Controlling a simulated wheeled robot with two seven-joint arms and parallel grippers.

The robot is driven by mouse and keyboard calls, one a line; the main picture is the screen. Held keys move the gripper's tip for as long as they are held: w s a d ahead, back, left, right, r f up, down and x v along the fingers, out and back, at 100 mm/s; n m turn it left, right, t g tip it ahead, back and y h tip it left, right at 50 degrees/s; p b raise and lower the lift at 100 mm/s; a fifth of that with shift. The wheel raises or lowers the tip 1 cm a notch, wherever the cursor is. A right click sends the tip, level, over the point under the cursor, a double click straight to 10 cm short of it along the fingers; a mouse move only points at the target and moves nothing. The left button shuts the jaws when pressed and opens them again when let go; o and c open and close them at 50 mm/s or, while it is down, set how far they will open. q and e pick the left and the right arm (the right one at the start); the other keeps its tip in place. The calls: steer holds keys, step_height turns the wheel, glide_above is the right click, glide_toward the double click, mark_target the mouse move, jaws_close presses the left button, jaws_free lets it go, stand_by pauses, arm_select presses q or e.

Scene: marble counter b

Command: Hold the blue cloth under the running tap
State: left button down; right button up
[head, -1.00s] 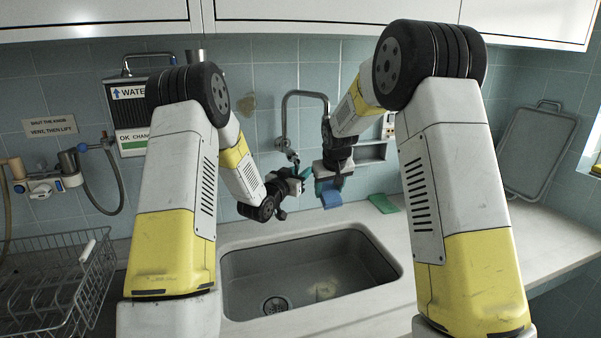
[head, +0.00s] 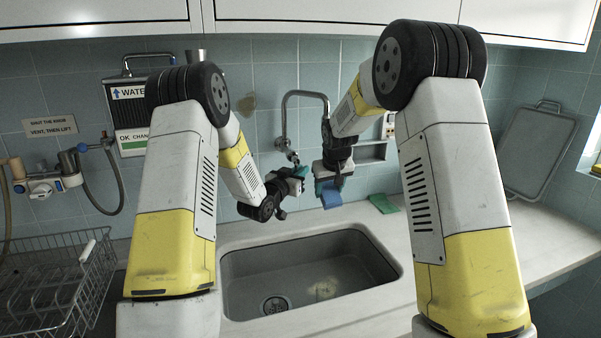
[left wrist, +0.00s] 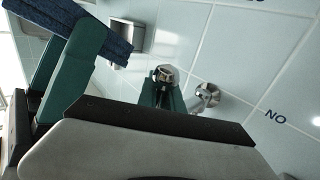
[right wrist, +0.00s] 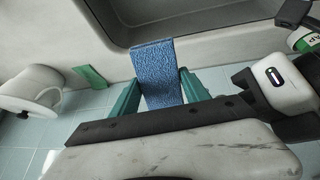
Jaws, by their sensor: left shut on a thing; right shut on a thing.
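The blue cloth (head: 331,198) hangs from my right gripper (head: 329,182), which is shut on it. It shows clearly between the green fingers in the right wrist view (right wrist: 154,75). The tap (head: 304,94) is a curved metal pipe on the tiled wall; its outlet end is close to my right forearm. My left gripper (head: 301,173) is at the tap's base, left of the cloth. In the left wrist view its green fingers are shut around a chrome knob (left wrist: 165,74). I cannot make out any water stream.
The grey sink (head: 300,270) lies below both grippers, with a pale patch near its drain. A green sponge or pad (head: 383,203) lies on the counter right of the cloth. A wire dish rack (head: 55,275) stands at left; a tray (head: 540,150) leans at right.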

arm_select(q)
steer(key=shift+f, duration=0.2)
stand_by(0.6)
steer(key=shift+s+a+f+m+g+y, duration=0.2)
steer(key=shift+a+m+g+y, duration=0.15)
steer(key=shift+m+g, duration=0.2)
steer(key=shift+s+a+f+m+g+y, duration=0.15)
steer(key=shift+a+m+g+y, duration=0.15)
steer(key=shift+m+g, duration=0.2)
steer(key=c, duration=1.5)
jaws_free()
steer(key=shift+r, duration=0.15)
steer(key=shift+r, duration=0.1)
steer(key=shift+s+a+r, duration=0.1)
steer(key=shift+s+a, duration=0.1)
steer(key=shift+s, duration=0.15)
steer(key=v, duration=1.1)
